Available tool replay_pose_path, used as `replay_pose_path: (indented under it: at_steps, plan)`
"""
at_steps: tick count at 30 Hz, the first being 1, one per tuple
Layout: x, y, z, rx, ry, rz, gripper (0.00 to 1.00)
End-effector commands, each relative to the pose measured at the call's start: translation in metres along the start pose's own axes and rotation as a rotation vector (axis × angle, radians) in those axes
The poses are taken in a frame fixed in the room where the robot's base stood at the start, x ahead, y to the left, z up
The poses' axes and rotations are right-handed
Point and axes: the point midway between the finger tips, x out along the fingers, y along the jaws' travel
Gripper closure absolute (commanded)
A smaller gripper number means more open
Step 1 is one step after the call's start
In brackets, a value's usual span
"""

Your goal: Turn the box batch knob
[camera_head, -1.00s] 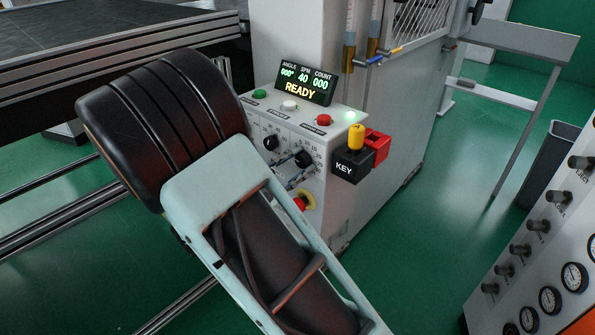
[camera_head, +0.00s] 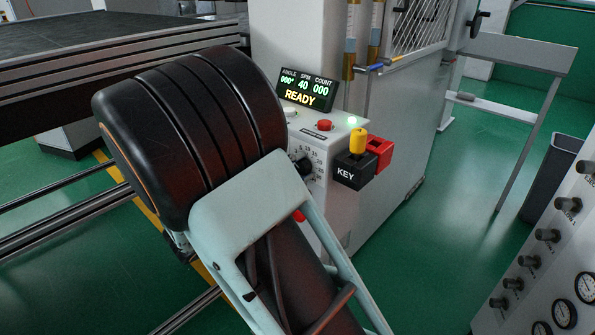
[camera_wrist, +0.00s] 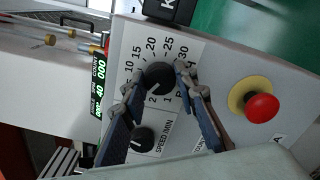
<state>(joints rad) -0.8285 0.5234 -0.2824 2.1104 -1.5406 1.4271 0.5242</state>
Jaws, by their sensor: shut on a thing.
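The box batch knob (camera_wrist: 157,76) is a round black dial on the white control panel, ringed by numbers up to 30. It also shows in the head view (camera_head: 301,163), just past my wrist. In the wrist view my gripper (camera_wrist: 160,86) has one finger on each side of this knob and is shut on it. The exact contact at the fingertips is partly hidden. In the head view my arm hides the fingers.
A black speed knob (camera_wrist: 143,139) sits close beside my left finger. A red stop button (camera_wrist: 261,106) on a yellow ring is to the right. The key block (camera_head: 355,171) juts from the panel's side. The display (camera_head: 307,90) reads READY.

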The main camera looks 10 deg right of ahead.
Motion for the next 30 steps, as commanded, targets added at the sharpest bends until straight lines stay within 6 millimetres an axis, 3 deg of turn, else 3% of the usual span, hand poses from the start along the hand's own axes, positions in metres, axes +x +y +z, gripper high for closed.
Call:
replay_pose_path:
  at_steps: [5, 6, 11, 22, 30]
  plan:
    - [0.0, 0.0, 0.0, 0.0, 0.001, -0.001, 0.97]
    - [0.0, 0.0, 0.0, -0.001, 0.001, -0.001, 0.72]
    - [0.0, 0.0, 0.0, -0.001, 0.001, -0.001, 0.55]
    - [-0.007, 0.0, -0.001, -0.001, 0.002, 0.0, 0.55]
    - [-0.059, 0.001, -0.001, 0.0, 0.005, 0.002, 0.55]
